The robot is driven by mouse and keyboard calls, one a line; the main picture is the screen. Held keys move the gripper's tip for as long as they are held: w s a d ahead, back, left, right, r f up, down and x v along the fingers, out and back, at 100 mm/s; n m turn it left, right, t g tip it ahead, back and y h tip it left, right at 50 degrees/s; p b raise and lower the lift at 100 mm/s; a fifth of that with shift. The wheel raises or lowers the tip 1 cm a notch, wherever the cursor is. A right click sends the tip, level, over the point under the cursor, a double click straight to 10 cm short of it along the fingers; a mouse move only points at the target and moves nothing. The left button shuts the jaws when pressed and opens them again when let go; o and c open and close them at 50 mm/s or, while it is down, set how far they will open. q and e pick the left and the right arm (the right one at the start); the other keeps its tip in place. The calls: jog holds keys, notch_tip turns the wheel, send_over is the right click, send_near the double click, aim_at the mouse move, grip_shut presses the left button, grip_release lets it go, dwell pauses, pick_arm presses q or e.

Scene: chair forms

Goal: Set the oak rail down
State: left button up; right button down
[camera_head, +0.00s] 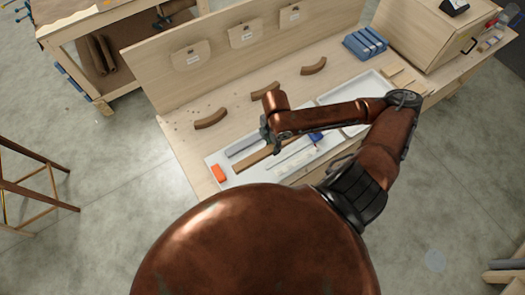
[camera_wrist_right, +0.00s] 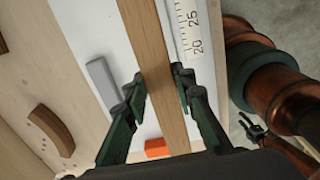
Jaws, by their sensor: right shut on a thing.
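The oak rail (camera_head: 250,160) is a long, straight brown strip over the white tray (camera_head: 222,157). In the right wrist view the rail (camera_wrist_right: 148,45) runs from the top edge down between my fingers. My right gripper (camera_wrist_right: 160,84) is shut on it, one finger on each side. I cannot tell whether the rail touches the tray floor. My left gripper (camera_wrist_right: 254,128) shows small at the right of the wrist view; its jaw opening is unclear.
Near the rail are a grey block (camera_wrist_right: 103,80), an orange block (camera_wrist_right: 157,147) and a white ruler (camera_wrist_right: 190,32). Curved brown pieces (camera_head: 211,118) lie behind the tray. Blue pieces (camera_head: 365,43) and a wooden cabinet (camera_head: 425,35) stand at the back right.

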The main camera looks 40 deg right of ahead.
jog(key=w+f, duration=0.6)
jog(key=shift+a+f, duration=0.15)
jog(key=shift+f, duration=0.05)
jog(key=shift+s+f, duration=0.1)
jog(key=shift+f, duration=1.4)
jog(key=shift+p, duration=0.3)
jog(key=c, duration=1.9)
grip_release()
jog(key=shift+f, duration=0.1)
notch_tip(320, 180, up, 12)
